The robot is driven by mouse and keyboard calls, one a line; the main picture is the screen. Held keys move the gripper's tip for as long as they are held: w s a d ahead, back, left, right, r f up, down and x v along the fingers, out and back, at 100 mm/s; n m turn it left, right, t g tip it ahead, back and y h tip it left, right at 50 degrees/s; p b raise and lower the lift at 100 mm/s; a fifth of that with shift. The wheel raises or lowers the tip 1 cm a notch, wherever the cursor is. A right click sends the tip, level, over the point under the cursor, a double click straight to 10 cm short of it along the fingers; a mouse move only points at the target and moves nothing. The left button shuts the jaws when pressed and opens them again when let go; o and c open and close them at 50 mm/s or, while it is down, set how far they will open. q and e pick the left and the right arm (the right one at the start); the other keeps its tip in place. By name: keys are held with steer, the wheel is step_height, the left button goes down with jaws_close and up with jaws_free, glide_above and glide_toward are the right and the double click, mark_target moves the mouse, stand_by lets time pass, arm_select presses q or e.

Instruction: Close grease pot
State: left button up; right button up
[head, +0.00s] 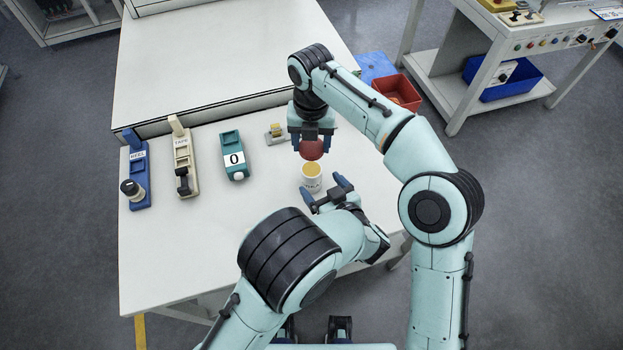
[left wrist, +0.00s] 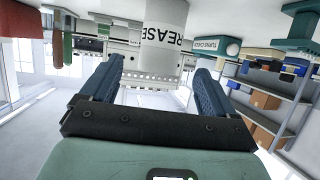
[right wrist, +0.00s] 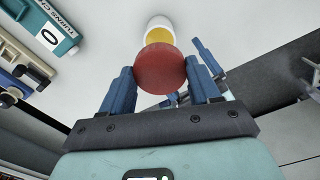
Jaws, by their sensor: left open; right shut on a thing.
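The grease pot (head: 312,182) is a white cylinder with yellow grease at its open top, upright on the white table. Its "GREASE" lettering shows in the left wrist view (left wrist: 163,45). My left gripper (head: 328,193) is open beside the pot on its near side, low over the table; its fingers do not visibly touch the pot. My right gripper (head: 311,143) is shut on a round red lid (head: 311,151) and holds it above and slightly behind the pot. In the right wrist view the lid (right wrist: 160,68) sits between the fingertips and partly covers the pot (right wrist: 160,27).
A teal holder marked 0 (head: 233,156), a beige tape holder (head: 182,160) and a blue reel holder (head: 137,172) stand left on the table (head: 170,250). A small grey block with a yellow part (head: 275,133) lies behind the pot. The front left of the table is clear.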

arm_select(q)
steer(key=x, duration=0.6)
steer(key=shift+w+a+f, duration=0.1)
steer(key=shift+w, duration=0.25)
steer(key=c, duration=1.5)
arm_select(e)
glide_above(312, 169)
steer(key=shift+f, duration=2.5)
steer(key=shift+f, duration=0.9)
steer(key=shift+f, duration=0.55)
arm_select(q)
jaws_close()
arm_select(e)
steer(key=o, duration=1)
